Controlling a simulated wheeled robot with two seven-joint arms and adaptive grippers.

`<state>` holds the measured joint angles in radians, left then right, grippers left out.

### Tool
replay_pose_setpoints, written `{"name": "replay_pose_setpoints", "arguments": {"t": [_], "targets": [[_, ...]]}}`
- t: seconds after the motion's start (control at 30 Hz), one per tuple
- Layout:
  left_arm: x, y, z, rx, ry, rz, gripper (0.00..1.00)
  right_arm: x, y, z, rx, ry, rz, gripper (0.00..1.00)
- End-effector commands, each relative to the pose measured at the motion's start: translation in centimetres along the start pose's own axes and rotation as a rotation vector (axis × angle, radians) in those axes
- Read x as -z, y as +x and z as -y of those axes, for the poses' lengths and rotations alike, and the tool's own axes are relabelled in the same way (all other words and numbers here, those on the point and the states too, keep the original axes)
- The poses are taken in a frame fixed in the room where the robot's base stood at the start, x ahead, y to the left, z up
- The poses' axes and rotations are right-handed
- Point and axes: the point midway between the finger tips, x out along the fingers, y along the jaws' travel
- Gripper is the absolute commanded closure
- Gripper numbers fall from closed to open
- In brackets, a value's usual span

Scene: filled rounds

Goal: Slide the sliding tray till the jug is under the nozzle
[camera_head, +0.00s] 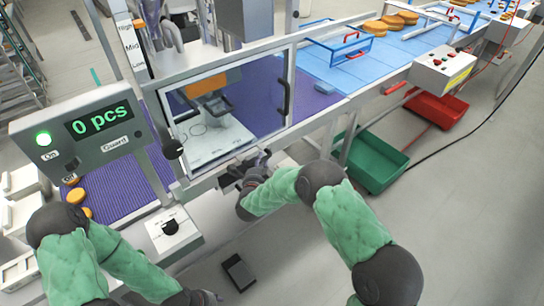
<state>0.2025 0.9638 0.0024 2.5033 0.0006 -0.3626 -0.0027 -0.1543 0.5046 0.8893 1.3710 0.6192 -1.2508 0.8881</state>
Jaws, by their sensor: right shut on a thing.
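The sliding tray (203,147) is a pale plate with marked outlines, seen behind the clear guard window. Above it is an orange-brown and dark head (212,82), with a dark part below it over the tray. I cannot make out the nozzle tip or clearly tell the jug from these parts. My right gripper (250,165) is at the machine's front edge, right of the tray. It is shut on what looks like the sliding tray's handle, mostly hidden by the fingers. My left gripper (206,298) is low at the bottom edge, away from the machine, its fingers unclear.
A control panel (85,128) reading "0 pcs" stands left, its green lamp lit. A knob box (172,232) is at the front. Orange rounds lie on the purple belt (135,182) and blue belt (400,50). Green (375,165) and red (437,108) bins stand on the floor.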

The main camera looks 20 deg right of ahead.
Motion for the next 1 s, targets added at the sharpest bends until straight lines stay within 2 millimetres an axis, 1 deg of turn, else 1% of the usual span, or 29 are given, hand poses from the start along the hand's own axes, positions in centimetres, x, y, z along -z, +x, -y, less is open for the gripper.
{"name": "replay_pose_setpoints", "arguments": {"t": [0.03,0.2,0.63,0.67,0.7,0.73,0.77,1.0], "targets": [[0.0,0.1,0.0,0.0,0.0,0.0,0.6,-0.6,-0.5,-0.1,0.0,-0.004,0.004,1.0],[0.0,0.2,0.1,0.0,0.0,0.0,0.6,-1.2,-1.3,-0.1,-0.001,-0.004,0.002,1.0],[0.0,0.2,0.1,0.0,0.0,0.0,0.6,-1.6,-1.6,-0.2,-0.003,-0.006,0.005,1.0],[0.0,0.2,0.1,0.0,0.0,0.0,0.6,-1.6,-1.7,-0.2,-0.003,-0.006,0.005,0.71],[0.0,0.2,0.1,0.0,0.0,0.0,0.6,-1.6,-1.7,-0.2,-0.003,-0.007,0.006,0.6],[0.0,0.2,0.1,0.0,0.0,0.0,0.6,-1.6,-1.7,-0.2,-0.002,-0.006,0.005,0.52],[0.0,0.2,0.1,0.0,0.0,0.0,0.6,-1.6,-1.6,-0.2,-0.002,-0.006,0.005,0.49],[0.0,0.2,0.1,0.0,0.0,0.0,0.6,-1.4,-1.5,-0.1,0.0,-0.003,0.001,0.49]]}}
